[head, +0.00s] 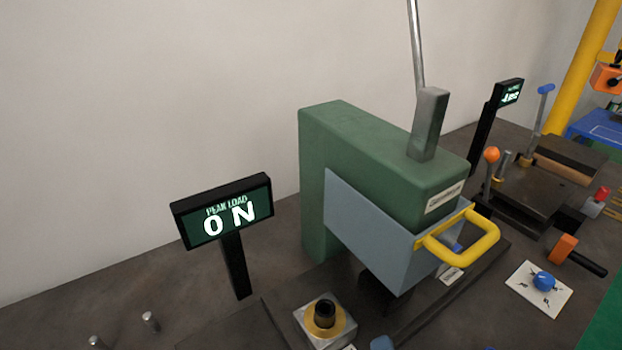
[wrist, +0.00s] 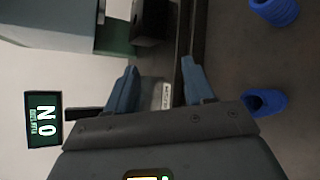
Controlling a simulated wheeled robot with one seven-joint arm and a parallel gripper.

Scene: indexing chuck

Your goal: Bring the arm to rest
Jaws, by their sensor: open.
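My gripper (wrist: 160,80) shows in the wrist view with its two blue-grey fingers spread apart. Nothing is held between them; a small white label (wrist: 167,95) shows in the gap behind.
A display (head: 222,215) reading "PEAK LOAD 0 N" stands left of the press. Two blue rounded objects (wrist: 265,102) show in the wrist view. The wall is close behind.

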